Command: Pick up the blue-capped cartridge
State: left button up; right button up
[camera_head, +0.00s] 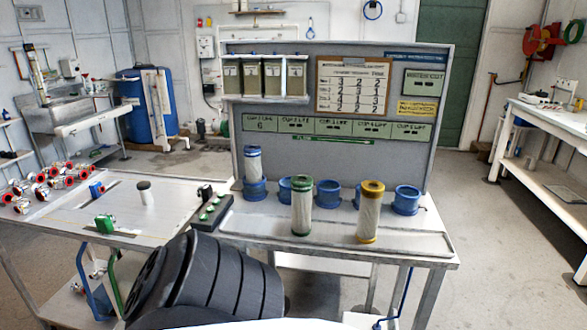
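The blue-capped cartridge (254,167) is a white cylinder with a blue top. It stands upright in a blue ring holder (255,189) at the left end of the holder row on the bench, close to the back panel. Its lower end is hidden by the holder. A green-capped cartridge (301,209) and a yellow-capped cartridge (370,214) stand upright on the bench in front of the row. Neither of my grippers is in view.
Other blue holders, such as the right one (407,200), look empty. A black block with green buttons (213,208) lies left of the cartridges. A left table (170,215) carries small parts and red-ringed fittings (48,183).

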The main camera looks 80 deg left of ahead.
aim_at(252, 153)
jog(key=u, duration=3.35)
jog(key=i, duration=0.5)
